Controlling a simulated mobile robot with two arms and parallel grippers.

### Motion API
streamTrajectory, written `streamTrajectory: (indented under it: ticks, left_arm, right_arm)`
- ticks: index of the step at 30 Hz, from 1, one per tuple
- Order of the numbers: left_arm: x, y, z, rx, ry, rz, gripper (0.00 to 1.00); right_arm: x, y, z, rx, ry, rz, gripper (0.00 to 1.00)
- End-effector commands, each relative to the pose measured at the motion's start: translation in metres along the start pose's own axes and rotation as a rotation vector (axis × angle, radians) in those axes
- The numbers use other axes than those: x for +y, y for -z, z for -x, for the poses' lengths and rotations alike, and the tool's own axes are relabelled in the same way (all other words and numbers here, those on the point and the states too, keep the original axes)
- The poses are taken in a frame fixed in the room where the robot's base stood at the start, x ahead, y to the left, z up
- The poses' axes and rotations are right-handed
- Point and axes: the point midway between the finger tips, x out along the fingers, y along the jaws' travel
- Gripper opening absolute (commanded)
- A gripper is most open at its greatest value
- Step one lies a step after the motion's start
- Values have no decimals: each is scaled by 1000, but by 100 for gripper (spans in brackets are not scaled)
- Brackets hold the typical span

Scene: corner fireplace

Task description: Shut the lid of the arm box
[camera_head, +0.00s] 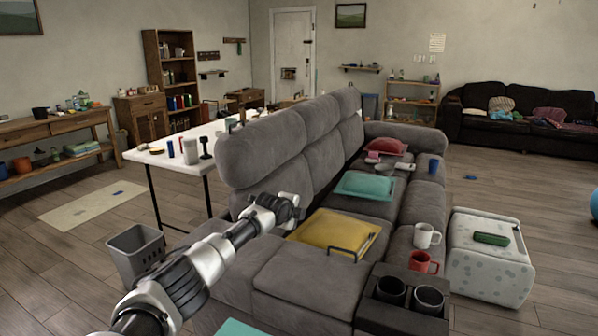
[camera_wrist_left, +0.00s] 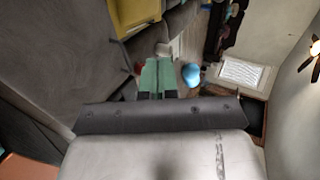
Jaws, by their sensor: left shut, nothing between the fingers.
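The arm box (camera_head: 275,315) is the grey upholstered block at the near end of the sofa. Its grey padded lid (camera_head: 312,278) looks roughly flat on top, and no inside of the box shows. I cannot tell whether the lid is fully down. A thin black handle (camera_head: 348,250) stands at the lid's far edge, by the yellow cushion (camera_head: 335,235). My left gripper (camera_head: 292,208) is above the sofa, beyond and left of the lid, apart from it. In the left wrist view its fingers (camera_wrist_left: 158,77) are together and empty. My right gripper is not in view.
A dark cup-holder console (camera_head: 405,302) sits right of the lid. A red mug (camera_head: 421,263) and a white mug (camera_head: 426,235) stand beyond it. A spotted pouf (camera_head: 490,272) is at the right. A grey bin (camera_head: 136,254) and a white table (camera_head: 165,150) are at the left.

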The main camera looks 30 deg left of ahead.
Motion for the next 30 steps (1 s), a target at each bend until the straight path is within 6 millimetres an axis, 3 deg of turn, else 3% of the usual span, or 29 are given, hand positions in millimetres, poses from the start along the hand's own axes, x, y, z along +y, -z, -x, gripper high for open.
streamTrajectory:
  ticks: [6, 12, 18, 30]
  left_arm:
    - [-16, 5, 8, 1, 4, 1, 0]
    - [-63, 4, 18, 1, 5, 2, 0]
    - [-94, 4, 25, 1, 2, 3, 0]
    - [-106, 4, 28, 0, 0, 0, 0]
  right_arm:
    - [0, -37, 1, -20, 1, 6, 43]
    - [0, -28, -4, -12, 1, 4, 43]
    - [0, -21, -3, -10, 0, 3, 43]
    - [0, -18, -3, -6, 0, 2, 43]
